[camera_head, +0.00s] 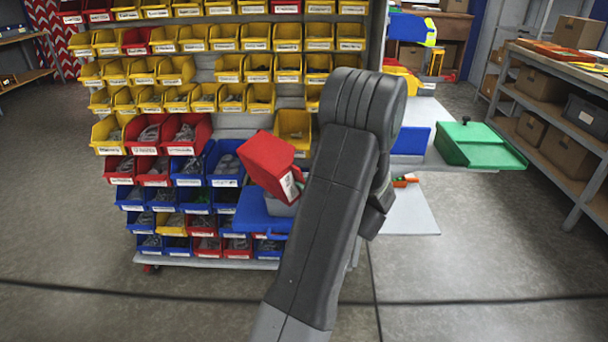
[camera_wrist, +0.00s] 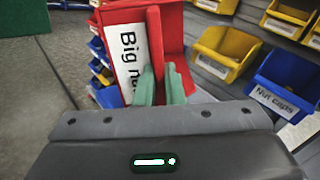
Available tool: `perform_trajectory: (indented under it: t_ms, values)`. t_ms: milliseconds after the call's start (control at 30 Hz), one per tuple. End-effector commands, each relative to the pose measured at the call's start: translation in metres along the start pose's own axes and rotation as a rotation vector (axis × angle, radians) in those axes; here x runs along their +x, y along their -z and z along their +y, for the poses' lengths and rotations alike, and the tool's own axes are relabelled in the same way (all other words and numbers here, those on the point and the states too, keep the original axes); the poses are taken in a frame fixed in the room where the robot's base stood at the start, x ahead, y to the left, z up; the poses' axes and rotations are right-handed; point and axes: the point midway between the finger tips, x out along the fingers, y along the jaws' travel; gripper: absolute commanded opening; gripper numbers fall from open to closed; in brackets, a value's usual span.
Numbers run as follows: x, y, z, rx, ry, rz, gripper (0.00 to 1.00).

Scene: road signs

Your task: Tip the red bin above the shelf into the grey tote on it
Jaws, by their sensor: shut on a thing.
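The red bin (camera_head: 268,158) is tilted in the air in front of the bin rack in the head view. In the wrist view the red bin (camera_wrist: 176,28) shows a white label beginning "Big nu". A small part of a grey tote (camera_head: 282,208) shows just below the bin, above a blue surface (camera_head: 258,222). The bin and my arm hide most of the tote. I cannot see the bin's contents or whether bin and tote touch.
A rack of yellow, red and blue bins (camera_head: 180,100) stands close behind and left of the held bin. A green box (camera_head: 478,146) sits on a surface to the right. Shelving with cardboard boxes (camera_head: 541,84) stands far right. The floor (camera_head: 470,285) at front right is clear.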

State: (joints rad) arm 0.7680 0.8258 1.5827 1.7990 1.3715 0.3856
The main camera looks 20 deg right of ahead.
Motion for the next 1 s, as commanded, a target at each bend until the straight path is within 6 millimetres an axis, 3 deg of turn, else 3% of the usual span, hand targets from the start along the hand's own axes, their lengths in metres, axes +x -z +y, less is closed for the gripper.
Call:
perform_trajectory:
  t_ms: [333, 1000]
  values:
    - [0.0, 0.005, -0.01, 0.277, 0.001, 0.0, 0.0]
    - [0.0, 0.01, -0.059, 0.883, 0.0, 0.003, 0.0]
